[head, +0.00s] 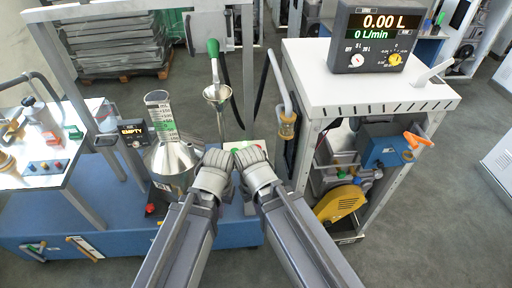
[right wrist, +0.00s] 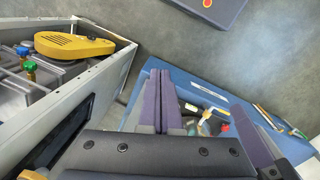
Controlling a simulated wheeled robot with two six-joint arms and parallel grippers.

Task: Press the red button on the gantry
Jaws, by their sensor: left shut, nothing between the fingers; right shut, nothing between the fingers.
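My left gripper (head: 219,158) is shut and empty, to the right of the can. My right gripper (head: 249,156) is shut and empty just beside it; its closed fingers (right wrist: 163,78) also show in the right wrist view. Neither gripper visibly touches a button.
A blue platform (head: 110,240) carries the can. A side table (head: 30,180) at left holds a small panel with coloured buttons (head: 45,167). A white-topped cart (head: 370,88) with a 0.00 L meter (head: 372,40) stands at right.

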